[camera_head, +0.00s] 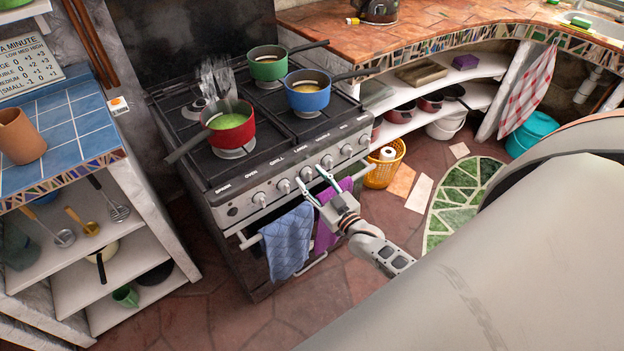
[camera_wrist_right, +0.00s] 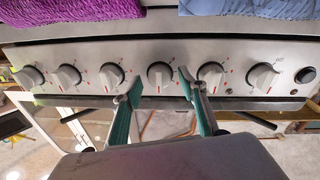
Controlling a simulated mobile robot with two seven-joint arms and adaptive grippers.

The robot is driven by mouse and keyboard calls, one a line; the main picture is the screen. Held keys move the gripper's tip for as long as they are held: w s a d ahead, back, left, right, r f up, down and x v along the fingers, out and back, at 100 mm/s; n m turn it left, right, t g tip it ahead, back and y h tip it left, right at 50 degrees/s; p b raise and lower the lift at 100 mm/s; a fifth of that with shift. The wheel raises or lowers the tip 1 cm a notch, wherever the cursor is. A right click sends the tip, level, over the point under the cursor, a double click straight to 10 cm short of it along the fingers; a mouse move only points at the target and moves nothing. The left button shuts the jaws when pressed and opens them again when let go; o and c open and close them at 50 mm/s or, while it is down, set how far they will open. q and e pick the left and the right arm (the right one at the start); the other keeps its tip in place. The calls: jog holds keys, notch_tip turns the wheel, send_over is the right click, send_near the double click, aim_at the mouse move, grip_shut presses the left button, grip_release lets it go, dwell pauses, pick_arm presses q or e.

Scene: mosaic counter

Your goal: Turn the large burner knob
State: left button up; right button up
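The large burner knob (camera_head: 307,173) is on the stove's front panel, below the "LARGE" label. It is silver and round with a raised grip, and also shows in the right wrist view (camera_wrist_right: 161,75). My right gripper (camera_head: 312,180) is open, its two thin fingers pointing at the panel on either side of this knob. In the wrist view the fingertips (camera_wrist_right: 159,75) flank the knob with a gap on each side. I cannot tell how far they reach along its depth. My left gripper is not in view.
Neighbouring knobs (camera_head: 283,186) (camera_head: 327,161) sit close on both sides. Below are the oven handle (camera_head: 250,241), a blue towel (camera_head: 288,240) and a purple towel (camera_head: 325,234).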

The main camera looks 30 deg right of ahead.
jog(key=s, duration=1.2)
jog(key=shift+f, duration=0.3)
jog(key=s+a+f+n+g+y, duration=0.1)
jog(key=s+a+f+g, duration=0.2)
jog(key=s+a, duration=0.3)
jog(key=s+a+f+n+g+y, duration=0.1)
jog(key=s+a+f+g, duration=0.2)
jog(key=s+a, duration=0.3)
jog(key=a+g, duration=0.1)
jog(key=a, duration=0.3)
jog(key=shift+s+a+f+g, duration=0.15)
jog(key=shift+a+g, duration=0.25)
